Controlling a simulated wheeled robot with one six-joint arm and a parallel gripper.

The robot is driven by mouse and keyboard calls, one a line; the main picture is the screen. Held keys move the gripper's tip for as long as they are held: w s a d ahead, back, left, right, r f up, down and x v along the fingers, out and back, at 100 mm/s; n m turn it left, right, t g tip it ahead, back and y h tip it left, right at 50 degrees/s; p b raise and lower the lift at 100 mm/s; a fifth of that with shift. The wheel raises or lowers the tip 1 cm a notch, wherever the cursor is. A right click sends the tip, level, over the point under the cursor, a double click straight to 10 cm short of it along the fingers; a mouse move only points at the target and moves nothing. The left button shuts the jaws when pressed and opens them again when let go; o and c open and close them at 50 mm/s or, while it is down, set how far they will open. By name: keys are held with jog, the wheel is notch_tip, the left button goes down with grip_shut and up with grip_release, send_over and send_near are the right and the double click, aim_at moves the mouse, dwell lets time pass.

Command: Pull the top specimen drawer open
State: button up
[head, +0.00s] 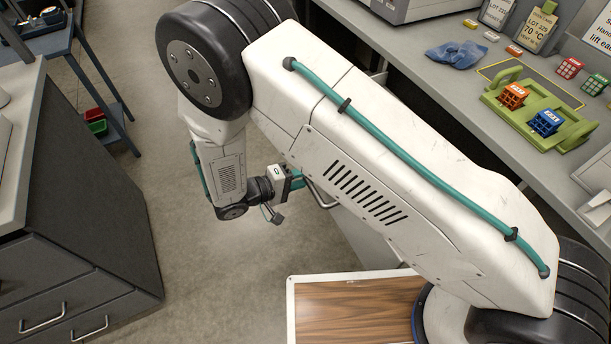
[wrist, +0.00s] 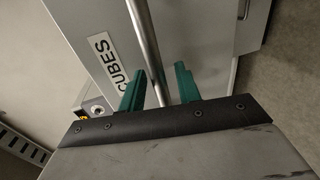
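The top drawer (wrist: 110,22) has a grey front with a white label reading CUBES. Its long metal bar handle (wrist: 147,45) runs through the wrist view, and the handle also shows in the head view (head: 321,196). My gripper (wrist: 157,75) has its two green fingers on either side of the bar. A gap shows between the bar and the right finger, so the fingers look open around it. In the head view, my gripper (head: 297,180) is beside the handle, partly hidden by my arm. Most of the drawer front is hidden there.
Another handle (wrist: 243,9) shows at the upper right of the wrist view. A dark drawer cabinet (head: 75,235) stands at the left, with open floor (head: 215,265) between. The bench (head: 425,75) above holds a green rack (head: 565,135) with coloured cubes.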

jog(key=v, duration=0.8)
dwell(0.5)
jog(key=s+d+r+m+g+y, duration=0.1)
jog(key=s+d+r+y, duration=0.3)
jog(key=d+r, duration=0.6)
jog(key=s+d+r+m+g+y, duration=0.2)
jog(key=s+d+r+y, duration=0.3)
jog(key=d+r, duration=0.6)
jog(key=s+d+r+m+g+y, duration=0.2)
jog(key=s+d+r+y, duration=0.3)
jog(key=r, duration=0.8)
jog(key=s+d, duration=0.3)
jog(key=d, duration=0.2)
jog(key=shift+d+r, duration=0.25)
jog(key=shift+r, duration=0.05)
